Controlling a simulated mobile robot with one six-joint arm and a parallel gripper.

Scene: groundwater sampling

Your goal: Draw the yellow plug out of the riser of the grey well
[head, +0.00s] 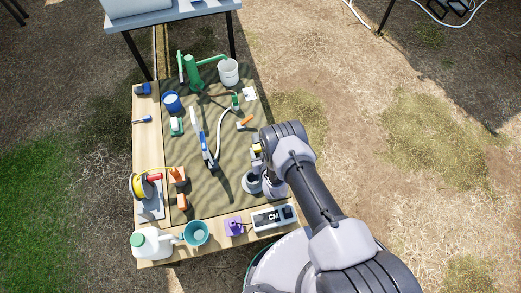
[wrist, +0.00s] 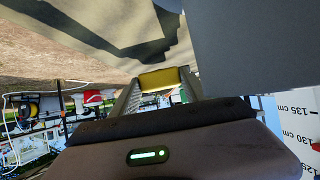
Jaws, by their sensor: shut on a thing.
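The yellow plug (wrist: 159,78) is between the two fingers of my gripper (wrist: 160,86) in the wrist view. The gripper is shut on it. In the head view a small yellow patch, the plug (head: 257,148), shows at the left side of my wrist. A grey round body, seemingly the grey well (head: 251,184), stands near the front of the mat, partly hidden by my arm. The riser's mouth is not clearly visible, so I cannot tell whether the plug still touches it.
The mat (head: 228,170) holds a green pump (head: 193,73), a white bucket (head: 228,72), a blue pot (head: 171,102) and a blue-white tool (head: 203,140). A reel (head: 143,186), jug (head: 152,243), teal cup (head: 195,233) and CM box (head: 273,217) line the edges.

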